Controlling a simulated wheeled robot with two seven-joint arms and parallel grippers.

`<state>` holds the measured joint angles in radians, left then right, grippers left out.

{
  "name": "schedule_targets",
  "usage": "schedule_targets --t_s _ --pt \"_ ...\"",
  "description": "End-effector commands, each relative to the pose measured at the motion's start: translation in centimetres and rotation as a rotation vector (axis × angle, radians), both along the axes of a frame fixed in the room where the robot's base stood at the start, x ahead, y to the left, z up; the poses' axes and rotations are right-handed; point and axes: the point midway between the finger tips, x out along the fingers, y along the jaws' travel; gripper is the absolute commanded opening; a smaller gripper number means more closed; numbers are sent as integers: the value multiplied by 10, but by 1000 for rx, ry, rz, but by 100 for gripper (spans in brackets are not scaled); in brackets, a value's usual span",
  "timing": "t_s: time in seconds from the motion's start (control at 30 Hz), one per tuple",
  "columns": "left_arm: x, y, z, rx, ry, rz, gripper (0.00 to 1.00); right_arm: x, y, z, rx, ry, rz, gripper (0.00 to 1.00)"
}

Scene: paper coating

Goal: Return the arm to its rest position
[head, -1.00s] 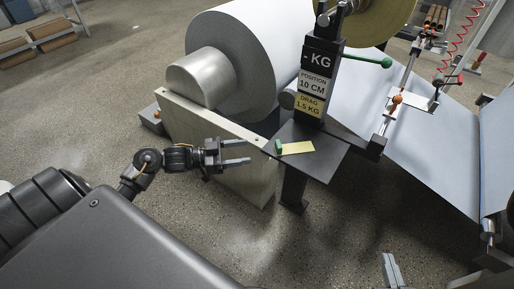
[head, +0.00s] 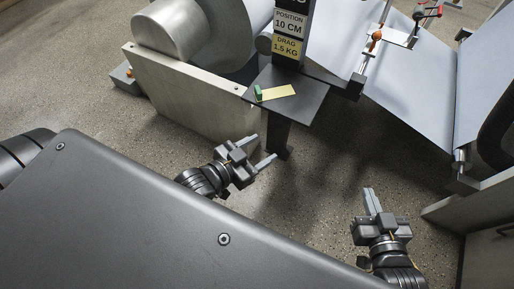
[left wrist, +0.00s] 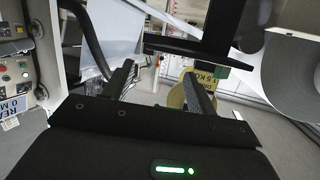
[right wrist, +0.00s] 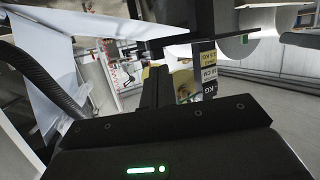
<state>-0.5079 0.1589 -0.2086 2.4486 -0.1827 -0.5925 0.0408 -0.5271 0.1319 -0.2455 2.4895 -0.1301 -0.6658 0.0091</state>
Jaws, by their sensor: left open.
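My left gripper (head: 262,149) is open and empty, above the floor in front of the dark shelf (head: 306,104). In the left wrist view its two fingers (left wrist: 158,86) stand well apart with nothing between them. My right gripper (head: 371,190) is at the lower right, pointing away from me. Its fingers lie close together with nothing visible between them, and the right wrist view (right wrist: 157,84) shows the same. A yellow strip (head: 280,92) and a small green block (head: 258,93) lie on the shelf, clear of both grippers.
A pale panel (head: 185,97) with a large roll behind it stands at the upper left. The shelf's dark post (head: 277,135) is close beyond my left fingers. A grey machine frame (head: 445,212) is right of my right gripper. Speckled floor lies open between the grippers.

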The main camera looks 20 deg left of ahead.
Motion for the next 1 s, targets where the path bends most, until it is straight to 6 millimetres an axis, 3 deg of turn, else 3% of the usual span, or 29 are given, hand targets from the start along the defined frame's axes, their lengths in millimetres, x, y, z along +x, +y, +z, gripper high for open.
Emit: schedule_targets --t_s 0.13,0.7,0.77,0.87,1.0 --pt "-10 -5 6 -16 44 28 57 0 0 0 0 -1 0 0" --pt "-7 -5 -1 -8 64 30 57 2 -1 -5 -3 18 -5 0" --pt "-3 -4 -13 1 98 34 57 6 -1 -17 -12 52 -8 0" --pt "3 -1 -50 28 195 49 57 12 -4 -54 -38 150 -21 0" --pt "-4 13 -127 84 385 82 57 5 -18 -131 -92 343 -52 0"
